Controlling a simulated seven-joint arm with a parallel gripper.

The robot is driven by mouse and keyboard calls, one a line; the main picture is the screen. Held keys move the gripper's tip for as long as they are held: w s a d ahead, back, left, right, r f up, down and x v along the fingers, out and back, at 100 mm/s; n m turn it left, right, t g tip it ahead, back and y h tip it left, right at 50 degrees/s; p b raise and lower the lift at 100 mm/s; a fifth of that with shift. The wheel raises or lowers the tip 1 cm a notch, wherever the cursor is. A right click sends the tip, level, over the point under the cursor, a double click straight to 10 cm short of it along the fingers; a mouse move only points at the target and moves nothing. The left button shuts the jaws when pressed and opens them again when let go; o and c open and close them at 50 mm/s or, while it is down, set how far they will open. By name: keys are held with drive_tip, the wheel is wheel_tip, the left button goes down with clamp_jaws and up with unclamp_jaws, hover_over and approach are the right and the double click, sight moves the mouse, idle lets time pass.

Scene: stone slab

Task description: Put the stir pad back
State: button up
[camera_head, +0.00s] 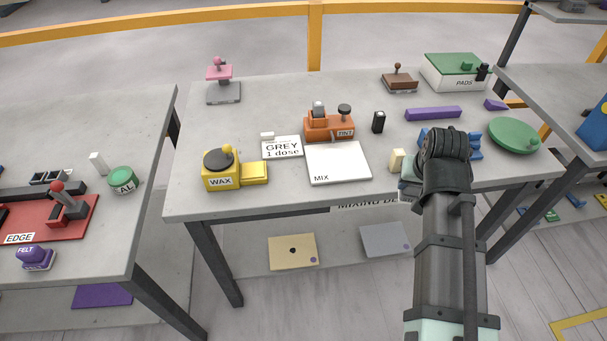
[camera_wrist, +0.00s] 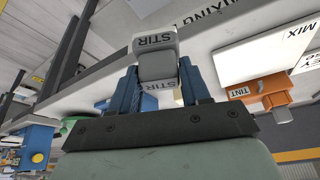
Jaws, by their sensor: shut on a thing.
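The stir pad (camera_wrist: 155,40), a pale block labelled STIR with a grey middle part, is between the blue fingers of my gripper (camera_wrist: 160,75) in the wrist view. My gripper is shut on it. In the head view my arm reaches over the right front part of the middle table, and its wrist hides the fingertips and most of what they hold. A white box labelled PADS (camera_head: 460,84), with a green top, stands at the back right of that table, apart from my gripper. I cannot tell whether the pad touches the table.
Near my wrist are a cream block (camera_head: 397,160), a purple bar (camera_head: 433,113) and a green round lid (camera_head: 514,136). Left of it are a white MIX plate (camera_head: 338,164), an orange TINT device (camera_head: 330,127) and a yellow WAX device (camera_head: 222,181).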

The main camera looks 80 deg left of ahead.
drive_tip(key=shift+s+a+r+n+g, duration=0.25)
drive_tip(key=shift+s+a+r+n, duration=0.6)
drive_tip(key=shift+s+a, duration=2.9)
drive_tip(key=shift+s+a+r+n+g, duration=0.35)
drive_tip(key=shift+s+a+r, duration=0.9)
drive_tip(key=shift+s, duration=5.05)
drive_tip(key=shift+s+a+r+n+g, duration=0.1)
drive_tip(key=shift+s+a+r+n, duration=0.85)
drive_tip(key=shift+s+a, duration=2.8)
drive_tip(key=shift+s+d+f, duration=0.4)
drive_tip(key=shift+f, duration=1.2)
drive_tip(key=shift+s+d+f, duration=0.4)
drive_tip(key=shift+s+f, duration=0.05)
drive_tip(key=shift+f, duration=1.15)
drive_tip(key=shift+s+d+f, duration=0.4)
drive_tip(key=shift+f, duration=1.2)
drive_tip(key=o, duration=0.9)
drive_tip(key=shift+f, duration=0.1)
drive_tip(key=shift+o, duration=0.2)
drive_tip(key=v, duration=1.2)
drive_tip(key=shift+w+d, duration=0.1)
